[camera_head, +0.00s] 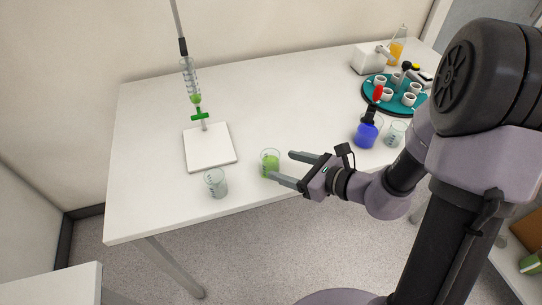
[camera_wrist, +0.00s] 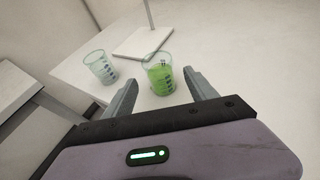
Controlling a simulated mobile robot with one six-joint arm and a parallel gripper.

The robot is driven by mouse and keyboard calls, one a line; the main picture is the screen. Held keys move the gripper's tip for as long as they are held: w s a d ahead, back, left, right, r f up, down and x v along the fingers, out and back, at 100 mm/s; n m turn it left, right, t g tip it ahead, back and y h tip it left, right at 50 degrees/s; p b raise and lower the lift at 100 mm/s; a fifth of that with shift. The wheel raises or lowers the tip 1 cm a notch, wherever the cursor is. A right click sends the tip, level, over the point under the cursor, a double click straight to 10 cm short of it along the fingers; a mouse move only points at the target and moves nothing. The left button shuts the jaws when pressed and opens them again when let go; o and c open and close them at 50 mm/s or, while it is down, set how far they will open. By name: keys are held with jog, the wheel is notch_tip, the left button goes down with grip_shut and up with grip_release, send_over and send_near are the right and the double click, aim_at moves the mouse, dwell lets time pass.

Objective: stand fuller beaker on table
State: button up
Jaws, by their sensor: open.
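A beaker with green liquid (camera_head: 269,164) stands upright on the white table (camera_head: 140,130), near its front edge. It also shows in the wrist view (camera_wrist: 160,75), ahead of my fingers and between them. My gripper (camera_head: 287,168) is open, with its two fingertips just right of this beaker in the head view. Whether a finger touches the glass I cannot tell. A second beaker (camera_head: 216,183), clear and seemingly empty, stands upright to the left on the table. It also shows in the wrist view (camera_wrist: 100,68).
A burette (camera_head: 191,82) with green liquid hangs over a white base plate (camera_head: 209,147). At the right stand a blue flask (camera_head: 366,133), a clear beaker (camera_head: 395,134) and a teal carousel (camera_head: 374,102) with white cups. The table's left part is clear.

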jog(key=v, duration=0.2)
jog(key=shift+s+d+r, duration=0.15)
jog(key=shift+d+r, duration=0.05)
jog(key=s+a+r+n+g+h, duration=0.1)
jog(key=s+a+r+n+g, duration=0.25)
jog(key=s+n, duration=0.35)
jog(key=s+a+r+n+g+h, duration=0.1)
jog(key=s+a+r+n+g, duration=0.15)
jog(key=s+r+n, duration=0.35)
jog(key=s+d+r+n+t+h, duration=0.3)
jog(key=d+n+h, duration=0.3)
jog(key=d+n, duration=0.2)
jog(key=shift+s+d+r+n, duration=0.25)
jog(key=shift+s+r+n, duration=0.15)
jog(key=shift+s+r, duration=0.3)
jog(key=shift+w, duration=0.1)
